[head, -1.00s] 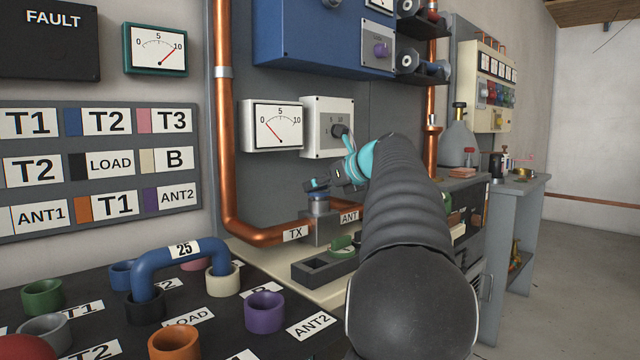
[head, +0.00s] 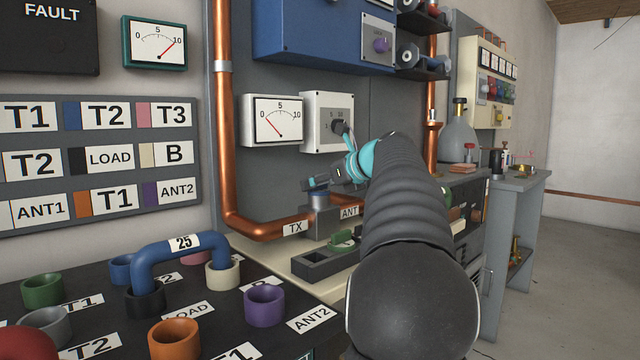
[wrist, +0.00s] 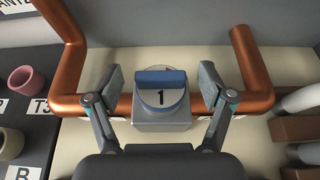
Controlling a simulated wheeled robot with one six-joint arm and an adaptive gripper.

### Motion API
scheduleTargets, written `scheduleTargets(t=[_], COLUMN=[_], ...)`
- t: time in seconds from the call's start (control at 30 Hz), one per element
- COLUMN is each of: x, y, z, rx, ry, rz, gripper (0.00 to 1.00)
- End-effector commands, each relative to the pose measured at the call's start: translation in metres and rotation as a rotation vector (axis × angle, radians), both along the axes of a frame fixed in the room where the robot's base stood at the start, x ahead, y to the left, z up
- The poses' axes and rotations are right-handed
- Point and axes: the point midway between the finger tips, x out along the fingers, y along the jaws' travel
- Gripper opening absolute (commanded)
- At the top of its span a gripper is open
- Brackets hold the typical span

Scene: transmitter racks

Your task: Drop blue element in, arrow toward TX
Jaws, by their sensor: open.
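The blue element (wrist: 160,78), marked 1, sits in the grey line-section block (wrist: 145,123) between the copper pipes. In the head view the blue element (head: 319,201) shows at the top of the block, between the TX label (head: 295,228) and the ANT label (head: 349,212). My gripper (wrist: 161,88) is open, with one finger on each side of the element and a gap at both. In the head view my gripper (head: 338,180) is just above the block, partly hidden by my arm. I cannot make out the arrow's direction.
A dark tray (head: 312,267) with a green element (head: 343,240) stands in front of the block. Copper pipe (wrist: 80,104) runs close beside my fingers. A meter (head: 275,121) and a knob box (head: 329,121) hang behind. A patch panel (head: 215,332) lies front left.

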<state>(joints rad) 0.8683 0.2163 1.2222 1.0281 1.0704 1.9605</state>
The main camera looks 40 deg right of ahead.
Motion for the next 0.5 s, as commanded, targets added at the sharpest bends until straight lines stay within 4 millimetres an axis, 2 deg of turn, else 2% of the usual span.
scheduleTargets(t=[0.17,0.5], x=[-0.021,-0.081], y=[-0.002,-0.008], z=[0.01,0.034], rx=[-0.003,-0.002], ry=[-0.002,-0.002], rz=[-0.004,-0.005], gripper=[0.81,0.81])
